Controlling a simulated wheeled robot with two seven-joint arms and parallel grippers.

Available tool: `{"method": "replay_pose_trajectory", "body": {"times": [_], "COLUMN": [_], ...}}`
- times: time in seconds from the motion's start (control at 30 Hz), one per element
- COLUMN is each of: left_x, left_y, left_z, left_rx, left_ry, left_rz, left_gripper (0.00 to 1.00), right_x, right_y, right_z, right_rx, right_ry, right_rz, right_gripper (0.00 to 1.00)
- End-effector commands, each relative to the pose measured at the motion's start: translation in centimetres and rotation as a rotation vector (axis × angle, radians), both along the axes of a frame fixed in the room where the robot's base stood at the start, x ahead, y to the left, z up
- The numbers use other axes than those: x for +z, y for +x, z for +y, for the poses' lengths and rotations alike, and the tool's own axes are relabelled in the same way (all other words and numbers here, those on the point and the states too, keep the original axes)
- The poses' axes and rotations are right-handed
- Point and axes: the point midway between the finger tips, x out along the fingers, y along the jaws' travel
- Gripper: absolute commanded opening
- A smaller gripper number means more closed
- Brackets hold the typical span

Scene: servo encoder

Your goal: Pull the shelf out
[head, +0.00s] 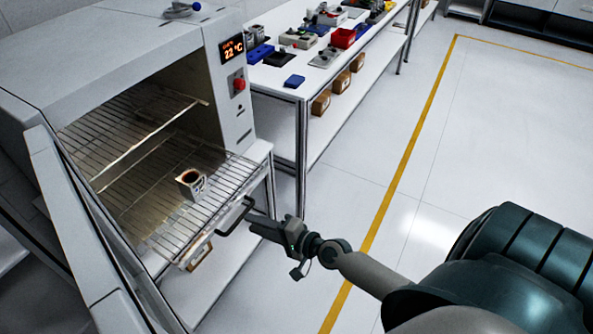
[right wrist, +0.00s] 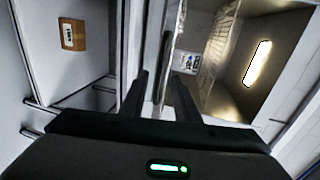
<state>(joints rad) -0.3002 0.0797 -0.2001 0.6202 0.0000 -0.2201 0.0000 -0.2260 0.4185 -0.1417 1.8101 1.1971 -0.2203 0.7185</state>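The lower wire shelf (head: 205,205) sticks partly out of the open oven (head: 120,45). My right gripper (head: 252,226) is just outside the dark handle. In the right wrist view its fingers (right wrist: 161,90) are apart, with a dark upright bar ahead between their tips; contact cannot be told. My left gripper is out of view.
The upper wire rack (head: 130,135) is inside the oven. The open oven door (head: 85,225) stands at the left. A workbench (head: 300,90) with bins and tools stands behind, with cardboard boxes below. The floor (head: 480,130) at right is clear.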

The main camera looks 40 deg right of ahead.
Motion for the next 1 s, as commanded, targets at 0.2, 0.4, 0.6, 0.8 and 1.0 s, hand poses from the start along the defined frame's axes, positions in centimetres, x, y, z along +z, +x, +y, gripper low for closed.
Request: {"method": "replay_pose_trajectory", "body": {"times": [0.2,0.4,0.6,0.8,1.0], "left_x": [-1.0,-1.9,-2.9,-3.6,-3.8], "left_y": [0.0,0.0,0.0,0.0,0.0], "left_z": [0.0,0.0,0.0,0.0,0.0], "left_rx": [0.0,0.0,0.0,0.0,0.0], "left_ry": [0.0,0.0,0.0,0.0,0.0], "left_rz": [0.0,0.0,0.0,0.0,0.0], "left_gripper": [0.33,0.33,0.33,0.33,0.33], "right_x": [0.5,1.2,1.9,2.4,2.7], "right_y": [-3.7,-6.9,-9.8,-11.7,-12.5], "right_z": [-1.5,-2.8,-4.0,-4.8,-5.1], "right_rx": [0.0,0.0,0.001,0.0,0.0], "right_ry": [-0.002,-0.002,-0.001,-0.001,0.001], "right_rz": [0.001,0.001,0.002,0.002,0.001], "right_gripper": [0.29,0.29,0.29,0.29,0.29]}}
